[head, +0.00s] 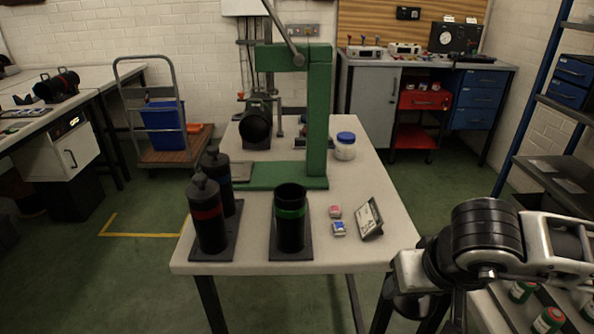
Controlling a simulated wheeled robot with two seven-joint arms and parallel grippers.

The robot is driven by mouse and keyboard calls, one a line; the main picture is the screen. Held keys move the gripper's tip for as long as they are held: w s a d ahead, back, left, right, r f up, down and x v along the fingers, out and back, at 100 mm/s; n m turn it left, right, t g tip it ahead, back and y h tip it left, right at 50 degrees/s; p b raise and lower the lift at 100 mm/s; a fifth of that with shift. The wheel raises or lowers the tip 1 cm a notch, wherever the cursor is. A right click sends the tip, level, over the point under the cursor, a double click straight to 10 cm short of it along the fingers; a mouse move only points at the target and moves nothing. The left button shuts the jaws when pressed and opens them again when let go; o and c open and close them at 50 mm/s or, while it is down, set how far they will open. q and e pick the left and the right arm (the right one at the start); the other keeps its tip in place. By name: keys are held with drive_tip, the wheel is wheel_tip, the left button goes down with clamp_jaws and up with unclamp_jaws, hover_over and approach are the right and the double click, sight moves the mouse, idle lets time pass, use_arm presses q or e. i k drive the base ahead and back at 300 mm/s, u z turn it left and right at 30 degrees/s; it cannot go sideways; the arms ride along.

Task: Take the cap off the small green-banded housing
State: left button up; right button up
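The green-banded housing (290,232) is a black upright cylinder on a dark base plate at the front middle of the table. Its top looks like a dark open mouth, with no knobbed cap like those on its neighbours; I cannot see inside it. No loose cap is clearly visible. My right arm comes in from the right, and my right gripper (403,300) hangs at the table's front right edge, well apart from the housing. Its fingers are dark and partly hidden, so their opening is unclear. My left gripper is not in view.
Left of it stand capped red-banded (208,222) and blue-banded (218,172) cylinders. A green press (318,120) stands behind. Small red (335,211) and blue (339,229) boxes, a tilted display (369,220) and a blue-lidded jar (345,147) are to the right. Small green-red cylinders (523,291) lie lower right.

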sight(290, 199)
drive_tip(key=z, duration=0.45)
drive_tip(key=i, duration=0.75)
drive_tip(key=u, duration=1.15)
drive_tip(key=i, duration=0.25)
drive_tip(key=u, duration=0.15)
